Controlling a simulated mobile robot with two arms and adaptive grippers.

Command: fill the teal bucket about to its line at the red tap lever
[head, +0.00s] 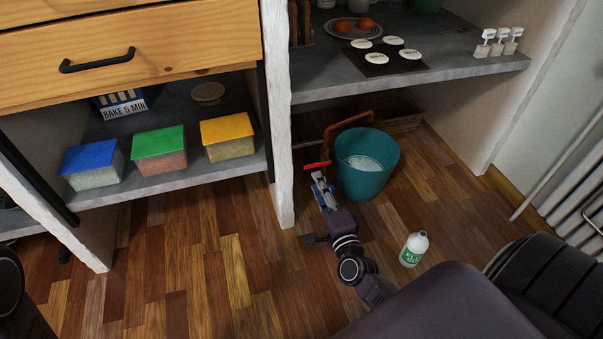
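The teal bucket (367,181) stands upright on the wood floor under the grey shelf. A pale, glinting surface that looks like water shows inside it, below the rim; I cannot make out a fill line. A copper-brown tap pipe (347,122) arches beside and over the bucket's back left rim. The red tap lever (317,165) lies crosswise just left of the bucket. My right gripper (320,177) reaches up to the lever, its fingertips at or just short of it. Whether they touch or are closed is too small to tell. My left gripper is out of view.
A white bottle with a green label (414,249) stands on the floor right of my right arm. A white post (279,150) rises left of the tap. Lidded boxes (160,150) sit on the left shelf. A wooden crate (399,113) is behind the bucket.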

